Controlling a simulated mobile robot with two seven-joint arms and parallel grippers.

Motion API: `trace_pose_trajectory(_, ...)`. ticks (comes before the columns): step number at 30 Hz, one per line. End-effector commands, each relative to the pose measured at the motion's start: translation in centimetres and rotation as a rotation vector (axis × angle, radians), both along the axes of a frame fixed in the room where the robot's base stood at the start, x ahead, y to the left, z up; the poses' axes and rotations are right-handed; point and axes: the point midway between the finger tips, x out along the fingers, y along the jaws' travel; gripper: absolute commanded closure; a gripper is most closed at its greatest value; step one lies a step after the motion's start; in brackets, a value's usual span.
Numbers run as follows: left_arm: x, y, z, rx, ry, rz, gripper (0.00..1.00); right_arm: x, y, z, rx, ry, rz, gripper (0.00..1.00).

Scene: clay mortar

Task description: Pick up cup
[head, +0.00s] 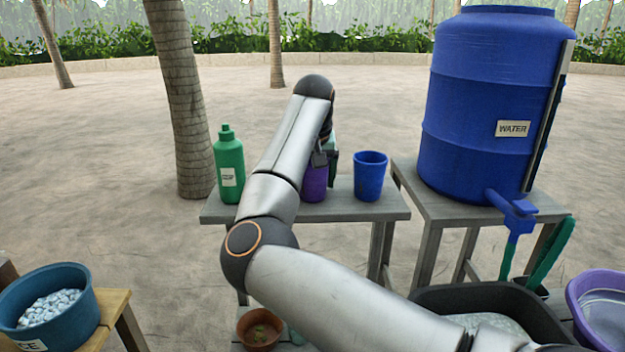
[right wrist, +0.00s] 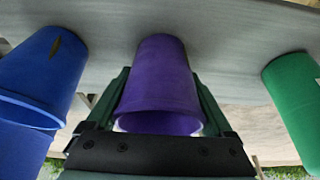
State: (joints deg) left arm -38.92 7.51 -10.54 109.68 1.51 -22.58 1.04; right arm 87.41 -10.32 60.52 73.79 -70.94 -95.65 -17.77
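A purple cup (head: 315,184) stands upright on the grey wooden bench, partly hidden by my right arm. In the right wrist view the purple cup (right wrist: 162,85) appears upside down, between the two green fingers of my right gripper (right wrist: 162,75). The fingers are spread, one on each side of the cup and very close to its wall; I cannot tell whether they touch it. In the head view my right gripper (head: 322,158) is at the cup, mostly hidden by the arm. A blue cup (head: 369,176) stands to the right on the same bench. My left gripper is not in view.
A green bottle (head: 229,165) stands at the bench's left end. A large blue water tank (head: 485,110) is on a stand at right. The bench top (head: 385,212) is clear in front of the blue cup. A teal tub of white pieces (head: 80,312) sits lower left.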

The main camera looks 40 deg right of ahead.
Motion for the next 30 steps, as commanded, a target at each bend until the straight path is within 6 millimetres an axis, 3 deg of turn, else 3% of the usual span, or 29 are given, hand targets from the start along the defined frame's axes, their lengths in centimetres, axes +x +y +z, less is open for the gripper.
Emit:
trace_pose_trajectory(2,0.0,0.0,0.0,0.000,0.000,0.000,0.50,0.0,0.0,0.0,-0.001,-0.001,0.000,0.33)
trace_pose_trajectory(12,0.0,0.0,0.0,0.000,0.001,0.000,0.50,0.0,0.0,0.1,-0.001,-0.001,0.000,0.70)
trace_pose_trajectory(23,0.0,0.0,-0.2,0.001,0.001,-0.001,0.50,0.0,-0.1,0.6,-0.002,-0.002,0.000,0.70)
trace_pose_trajectory(30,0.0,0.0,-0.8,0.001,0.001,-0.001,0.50,-0.1,0.2,3.6,-0.005,-0.004,0.000,0.70)
